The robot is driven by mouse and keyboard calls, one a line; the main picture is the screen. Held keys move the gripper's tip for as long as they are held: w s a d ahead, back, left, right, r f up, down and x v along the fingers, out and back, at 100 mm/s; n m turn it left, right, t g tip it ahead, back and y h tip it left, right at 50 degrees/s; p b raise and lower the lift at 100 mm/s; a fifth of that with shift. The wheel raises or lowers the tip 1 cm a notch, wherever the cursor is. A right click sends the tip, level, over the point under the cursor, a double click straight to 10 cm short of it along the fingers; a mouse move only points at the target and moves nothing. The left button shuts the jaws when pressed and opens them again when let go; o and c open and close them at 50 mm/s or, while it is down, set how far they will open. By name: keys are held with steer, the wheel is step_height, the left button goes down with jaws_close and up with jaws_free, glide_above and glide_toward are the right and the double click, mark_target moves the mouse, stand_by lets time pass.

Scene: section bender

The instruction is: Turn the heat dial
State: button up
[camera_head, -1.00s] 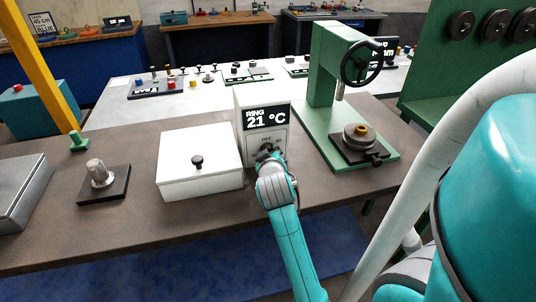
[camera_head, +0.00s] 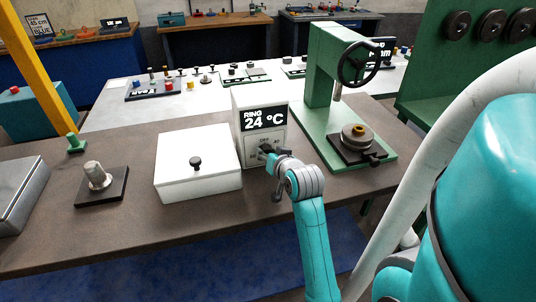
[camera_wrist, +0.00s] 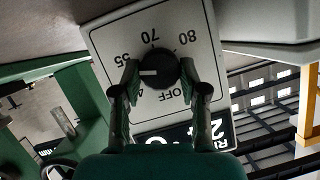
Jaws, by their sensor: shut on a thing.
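The heat dial (camera_wrist: 160,74) is a round black knob with a white pointer mark on a white control panel (camera_wrist: 196,30), seen upside down in the wrist view. Numbers 55, 70 and 80 and the word OFF are printed around it. The pointer lies toward the left, near 55. My gripper (camera_wrist: 158,80) is shut on the dial, one finger on each side. In the head view the panel's black display (camera_head: 264,118) reads "RING 24 °C"; the dial is mostly hidden behind my gripper (camera_head: 268,154).
A white lidded box (camera_head: 198,178) with a black knob stands left of the panel. A green press (camera_head: 325,75) with a black handwheel stands to the right. A metal piece on a dark plate (camera_head: 108,192) sits farther left. The bench front is clear.

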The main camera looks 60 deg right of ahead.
mark_target(263, 125)
steer(key=shift+f, duration=0.1)
stand_by(0.3)
steer(key=o, duration=1.1)
steer(key=shift+o, duration=0.2)
step_height(263, 125, up, 10)
steer(key=shift+r, duration=0.1)
